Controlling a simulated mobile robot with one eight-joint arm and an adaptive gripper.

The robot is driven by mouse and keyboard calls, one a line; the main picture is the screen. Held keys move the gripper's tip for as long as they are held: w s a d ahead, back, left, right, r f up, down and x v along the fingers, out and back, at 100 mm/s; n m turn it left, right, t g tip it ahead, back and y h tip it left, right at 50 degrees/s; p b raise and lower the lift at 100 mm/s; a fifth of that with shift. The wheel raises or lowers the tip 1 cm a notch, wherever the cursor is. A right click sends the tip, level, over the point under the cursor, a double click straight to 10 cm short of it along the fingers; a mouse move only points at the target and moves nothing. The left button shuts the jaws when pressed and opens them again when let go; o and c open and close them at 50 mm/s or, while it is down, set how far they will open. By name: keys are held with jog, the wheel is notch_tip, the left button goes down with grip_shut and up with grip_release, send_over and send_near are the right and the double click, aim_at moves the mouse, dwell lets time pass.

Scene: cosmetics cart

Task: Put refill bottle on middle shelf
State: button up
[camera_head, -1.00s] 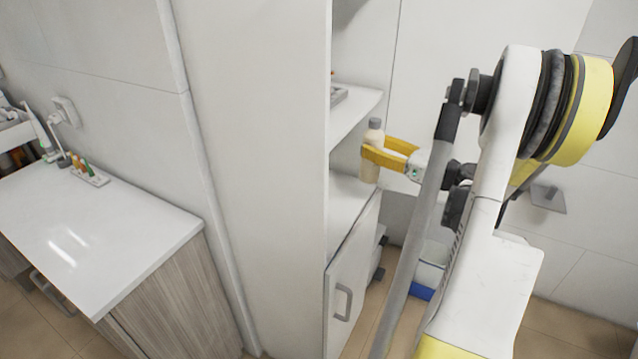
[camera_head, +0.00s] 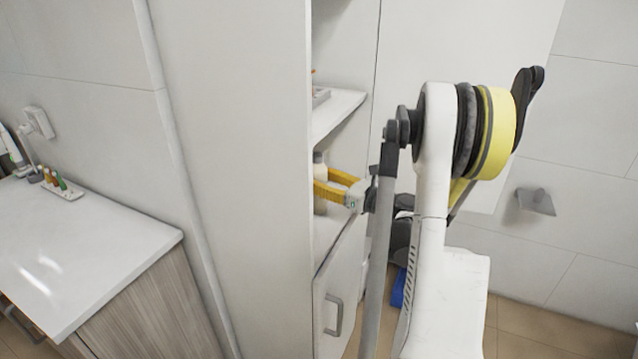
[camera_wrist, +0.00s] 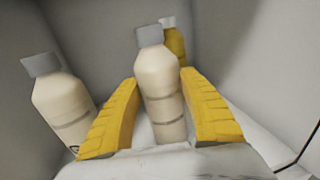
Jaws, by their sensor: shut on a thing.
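The cream refill bottle with a grey cap (camera_wrist: 160,85) stands between the two yellow fingers of my gripper (camera_wrist: 160,112) in the wrist view. My gripper is shut on it. In the head view my gripper (camera_head: 330,188) reaches into the cabinet's open compartment, and the bottle (camera_head: 320,207) is partly hidden by the fingers and the cabinet side. The middle shelf (camera_head: 327,237) is the surface below the gripper. I cannot tell whether the bottle's base touches it.
A similar cream bottle (camera_wrist: 62,100) stands left of the gripper in the wrist view, and a yellow bottle (camera_wrist: 174,42) stands behind. An upper shelf (camera_head: 338,110) is above the gripper. The tall cabinet side (camera_head: 235,150) is close on the left.

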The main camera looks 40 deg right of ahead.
jog(key=o, duration=1.3)
jog(key=shift+o, duration=0.2)
jog(key=shift+r, duration=0.1)
jog(key=s+d+p, duration=0.2)
jog(key=s+p, duration=0.1)
jog(key=s, duration=0.8)
jog(key=shift+s+p, duration=0.35)
jog(key=shift+s, duration=0.05)
jog(key=shift+d, duration=0.1)
